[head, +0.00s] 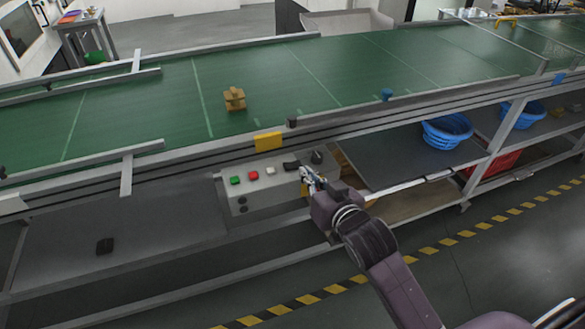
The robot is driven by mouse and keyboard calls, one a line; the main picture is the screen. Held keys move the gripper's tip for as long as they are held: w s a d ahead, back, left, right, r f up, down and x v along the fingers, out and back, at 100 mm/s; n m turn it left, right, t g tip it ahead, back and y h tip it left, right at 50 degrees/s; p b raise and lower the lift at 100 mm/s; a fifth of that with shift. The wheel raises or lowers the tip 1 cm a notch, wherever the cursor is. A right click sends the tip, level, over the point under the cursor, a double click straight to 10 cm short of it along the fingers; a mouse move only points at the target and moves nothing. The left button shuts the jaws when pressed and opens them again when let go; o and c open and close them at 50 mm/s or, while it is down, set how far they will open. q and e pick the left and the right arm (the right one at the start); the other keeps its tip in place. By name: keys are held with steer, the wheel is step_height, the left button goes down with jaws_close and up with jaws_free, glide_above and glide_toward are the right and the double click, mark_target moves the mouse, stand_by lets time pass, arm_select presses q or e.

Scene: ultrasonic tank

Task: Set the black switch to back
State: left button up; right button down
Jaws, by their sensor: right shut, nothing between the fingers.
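A grey control box (262,193) is mounted under the green conveyor. Its sloped top bears a small black switch (291,165), to the right of a row of buttons. Another dark knob-like part (317,157) is just right of it; the picture is too small to tell its setting. My right gripper (308,176) is shut and empty, at the right end of the box, close to these black parts. I cannot tell whether it touches either. My left gripper is not in view.
The box also has green (236,180), red (254,175) and white (271,170) buttons. A yellow block (268,142) is on the conveyor's front rail above. A wooden piece (234,99) sits on the belt (330,60). Blue baskets (447,131) stand on the shelf at right.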

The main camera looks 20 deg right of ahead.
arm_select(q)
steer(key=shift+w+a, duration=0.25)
arm_select(e)
steer(key=shift+s+d+r, duration=0.1)
steer(key=shift+s+r, duration=0.15)
steer(key=shift+r, duration=0.6)
steer(key=shift+w, duration=0.15)
steer(key=p, duration=0.1)
glide_above(291, 175)
steer(key=shift+w+d+f, duration=0.1)
steer(key=shift+d+f, duration=0.05)
steer(key=shift+f, duration=0.45)
steer(key=shift+w+d+f, duration=0.1)
steer(key=shift+d+f, duration=0.05)
steer(key=shift+f, duration=0.45)
step_height(291, 175, down, 3)
steer(key=shift+a+r, duration=0.1)
steer(key=shift+a, duration=0.05)
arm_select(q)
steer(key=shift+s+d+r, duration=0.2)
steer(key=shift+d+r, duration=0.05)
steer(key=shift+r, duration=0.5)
arm_select(e)
steer(key=shift+s+a+f, duration=0.1)
steer(key=shift+a+f, duration=0.05)
steer(key=shift+f, duration=0.55)
